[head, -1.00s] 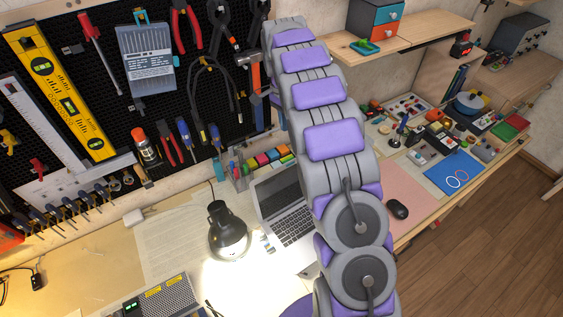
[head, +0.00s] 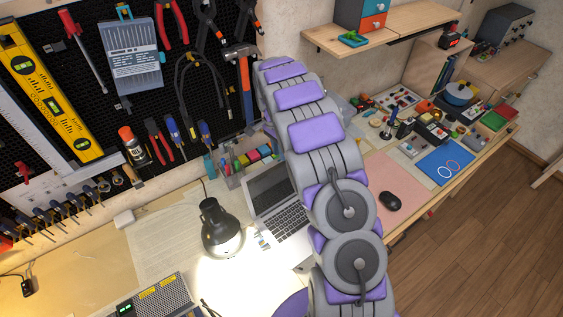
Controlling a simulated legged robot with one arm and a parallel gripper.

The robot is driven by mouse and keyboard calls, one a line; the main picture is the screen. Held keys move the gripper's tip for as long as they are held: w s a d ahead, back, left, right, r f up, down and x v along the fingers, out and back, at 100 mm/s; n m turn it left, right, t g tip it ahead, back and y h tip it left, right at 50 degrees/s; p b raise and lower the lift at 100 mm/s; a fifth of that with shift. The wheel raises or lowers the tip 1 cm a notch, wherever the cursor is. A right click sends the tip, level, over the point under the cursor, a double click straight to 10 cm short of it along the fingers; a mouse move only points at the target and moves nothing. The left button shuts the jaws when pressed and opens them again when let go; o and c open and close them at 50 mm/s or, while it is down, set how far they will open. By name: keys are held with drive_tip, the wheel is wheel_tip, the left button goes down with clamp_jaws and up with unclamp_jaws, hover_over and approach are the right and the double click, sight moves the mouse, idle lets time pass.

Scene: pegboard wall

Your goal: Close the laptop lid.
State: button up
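The silver laptop (head: 283,222) stands open on the desk, just left of my arm. Its dark screen (head: 268,188) is raised at the back and its keyboard faces up in front. My purple and grey arm crosses the right part of the laptop and hides the right side of its screen and base. My gripper cannot be made out in the head view, so its place relative to the lid does not show.
A lit black desk lamp (head: 220,228) stands close to the laptop's left. A pen and note organizer (head: 245,166) is behind the lid. A black mouse (head: 390,201) lies on a pink mat (head: 402,178) right of my arm. A wooden shelf (head: 400,30) hangs above.

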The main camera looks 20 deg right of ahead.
sight(282, 163)
drive_tip(key=x, duration=0.5)
drive_tip(key=shift+c, duration=0.5)
clamp_jaws()
drive_tip(key=shift+r, duration=0.1)
idle(0.8)
